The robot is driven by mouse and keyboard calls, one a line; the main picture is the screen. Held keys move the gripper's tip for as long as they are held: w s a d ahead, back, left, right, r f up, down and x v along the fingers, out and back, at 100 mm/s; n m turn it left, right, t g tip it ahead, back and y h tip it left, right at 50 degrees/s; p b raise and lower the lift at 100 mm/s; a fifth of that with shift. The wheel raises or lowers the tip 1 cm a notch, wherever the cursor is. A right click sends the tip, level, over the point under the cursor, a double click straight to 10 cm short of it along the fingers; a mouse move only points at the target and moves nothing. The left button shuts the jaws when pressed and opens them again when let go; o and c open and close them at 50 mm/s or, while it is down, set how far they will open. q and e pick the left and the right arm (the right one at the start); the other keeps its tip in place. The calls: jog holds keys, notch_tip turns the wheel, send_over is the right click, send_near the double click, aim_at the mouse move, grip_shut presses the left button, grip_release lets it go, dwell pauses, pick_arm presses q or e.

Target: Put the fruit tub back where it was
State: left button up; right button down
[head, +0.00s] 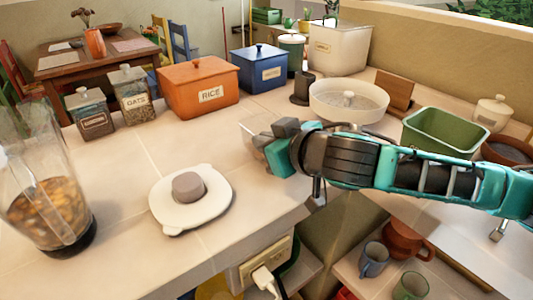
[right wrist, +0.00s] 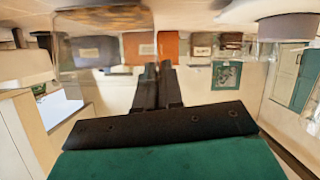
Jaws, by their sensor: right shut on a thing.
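The fruit tub (head: 256,130) is a clear see-through container in front of my right gripper (head: 270,142), over the middle of the counter. In the right wrist view the tub (right wrist: 105,42) fills the upper left, with a brownish layer at the picture's top that I cannot make out clearly. My right gripper's dark fingers (right wrist: 158,72) are close together on the tub's side. I cannot tell whether its base touches the counter. My left gripper is not in view.
A blender jug (head: 45,205) with brown pieces stands at the left, its white lid (head: 205,212) flat on the counter. Behind are an orange rice box (head: 197,85), a blue box (head: 258,70), oats jar (head: 131,95) and white bowl (head: 347,103).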

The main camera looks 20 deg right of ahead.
jog(key=shift+f, duration=1.05)
jog(key=shift+f, duration=0.1)
jog(key=c, duration=1.3)
grip_release()
jog(key=shift+r, duration=0.25)
